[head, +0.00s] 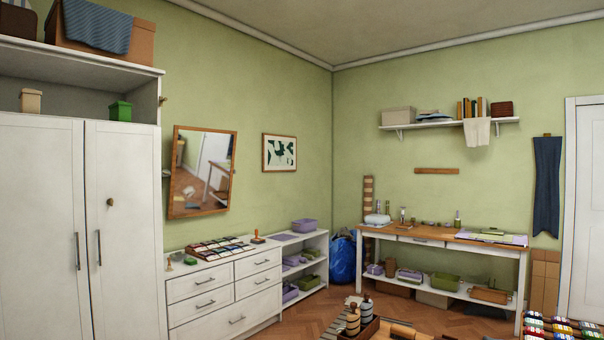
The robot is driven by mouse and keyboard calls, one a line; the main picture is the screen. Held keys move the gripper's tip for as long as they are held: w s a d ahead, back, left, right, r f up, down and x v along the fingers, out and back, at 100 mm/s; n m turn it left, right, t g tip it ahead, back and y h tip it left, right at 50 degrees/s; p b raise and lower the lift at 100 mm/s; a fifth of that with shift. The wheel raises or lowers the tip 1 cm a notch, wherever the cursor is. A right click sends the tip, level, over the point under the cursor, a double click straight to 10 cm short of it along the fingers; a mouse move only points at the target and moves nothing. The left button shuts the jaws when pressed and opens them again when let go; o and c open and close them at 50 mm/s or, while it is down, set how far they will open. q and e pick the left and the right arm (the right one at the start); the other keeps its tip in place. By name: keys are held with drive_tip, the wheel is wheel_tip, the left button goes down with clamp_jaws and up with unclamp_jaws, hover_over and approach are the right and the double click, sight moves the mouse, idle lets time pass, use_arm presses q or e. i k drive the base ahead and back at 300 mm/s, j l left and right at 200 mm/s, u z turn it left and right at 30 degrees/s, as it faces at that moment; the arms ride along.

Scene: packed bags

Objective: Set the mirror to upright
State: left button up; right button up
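The mirror (203,172) has a wooden frame and hangs on the green wall above the white chest of drawers, to the right of the tall wardrobe. It looks slightly tilted, with its top leaning out or turned; its exact angle is hard to judge. Its glass reflects the floor and a table. Neither of my grippers shows in the head view.
The chest of drawers (225,297) stands below the mirror with a rack of coloured items (217,246) on top. The white wardrobe (80,225) is at left. A workbench (440,240) stands at the back wall. A tray with bottles (355,325) is in the foreground.

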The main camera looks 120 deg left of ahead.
sight(202, 165)
drive_tip(key=u, duration=4.5)
drive_tip(key=i+j+u, duration=0.2)
drive_tip(key=i+u, duration=0.55)
drive_tip(key=i, duration=0.15)
drive_tip(key=i+j+u, duration=0.1)
drive_tip(key=i+u, duration=0.15)
drive_tip(key=i, duration=1.2)
drive_tip(key=i+z, duration=0.65)
drive_tip(key=z, duration=0.15)
drive_tip(key=i+j+z, duration=0.1)
drive_tip(key=i+z, duration=0.3)
drive_tip(key=i+l+z, duration=0.15)
drive_tip(key=i+z, duration=0.15)
drive_tip(key=z, duration=0.15)
drive_tip(key=i+l+z, duration=0.1)
drive_tip(key=i+z, duration=0.15)
drive_tip(key=z, duration=0.15)
drive_tip(key=i+z, duration=0.3)
drive_tip(key=z, duration=0.15)
